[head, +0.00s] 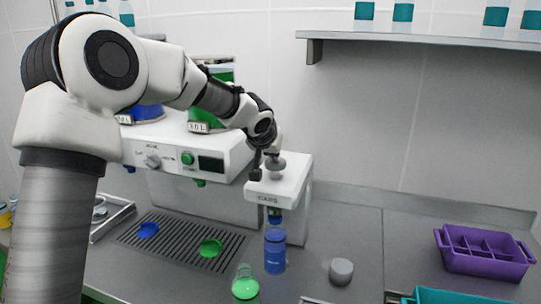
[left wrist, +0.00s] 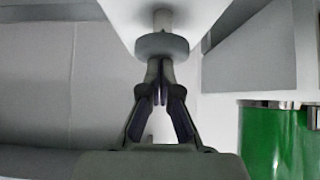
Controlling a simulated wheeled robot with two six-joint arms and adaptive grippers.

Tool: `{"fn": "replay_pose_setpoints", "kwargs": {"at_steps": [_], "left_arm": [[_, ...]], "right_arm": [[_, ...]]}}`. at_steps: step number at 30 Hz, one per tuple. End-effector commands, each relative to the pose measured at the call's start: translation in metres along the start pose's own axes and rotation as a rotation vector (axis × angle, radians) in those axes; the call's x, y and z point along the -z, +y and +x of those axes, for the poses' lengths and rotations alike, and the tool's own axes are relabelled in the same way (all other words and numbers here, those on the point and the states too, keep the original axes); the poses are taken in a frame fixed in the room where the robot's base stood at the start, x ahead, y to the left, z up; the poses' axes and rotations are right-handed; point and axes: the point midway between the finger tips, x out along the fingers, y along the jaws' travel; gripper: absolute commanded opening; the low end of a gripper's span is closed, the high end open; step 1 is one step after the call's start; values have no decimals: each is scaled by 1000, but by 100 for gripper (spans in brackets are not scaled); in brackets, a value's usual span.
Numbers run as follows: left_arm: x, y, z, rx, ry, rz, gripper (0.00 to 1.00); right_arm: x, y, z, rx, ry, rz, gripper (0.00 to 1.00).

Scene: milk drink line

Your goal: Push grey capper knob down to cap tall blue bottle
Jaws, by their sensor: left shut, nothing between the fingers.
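The white capper (head: 283,190) stands at the right end of the machine, with its round grey knob (head: 275,167) on top. The tall blue bottle (head: 275,254) stands upright below the capper's front overhang; its top meets or nearly meets the part under the head, and I cannot tell which. My left gripper (head: 272,152) is above the knob, its fingers partly hidden in the head view. In the left wrist view the left gripper (left wrist: 159,68) is shut and empty, its tips at the grey knob (left wrist: 162,46). Contact is hard to judge. The right gripper is not in view.
A clear cup with green liquid (head: 245,285) stands left of the bottle. A grey cylinder (head: 341,271) stands to its right. A purple crate (head: 485,265) and a teal crate (head: 455,298) are at the right. A drip grate (head: 178,236) lies left. A shelf (head: 420,39) hangs above.

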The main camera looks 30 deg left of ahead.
Motion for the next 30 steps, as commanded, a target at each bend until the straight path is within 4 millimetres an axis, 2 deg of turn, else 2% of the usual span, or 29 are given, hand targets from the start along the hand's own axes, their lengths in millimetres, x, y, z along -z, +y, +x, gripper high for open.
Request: {"fn": "replay_pose_setpoints", "kwargs": {"at_steps": [1,3,4,9,13,18,30], "left_arm": [[19,2,-17,-1,9,0,0],[11,2,-26,-3,14,-1,0],[10,2,-34,-3,15,0,0],[13,2,-76,-3,18,1,0],[14,2,-99,-2,17,1,0],[15,2,-111,-2,16,1,0],[15,2,-112,-2,16,1,0]], "right_arm": [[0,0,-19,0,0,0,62],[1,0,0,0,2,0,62],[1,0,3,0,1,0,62],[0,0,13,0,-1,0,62],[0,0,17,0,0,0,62],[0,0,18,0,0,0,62],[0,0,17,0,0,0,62]]}}
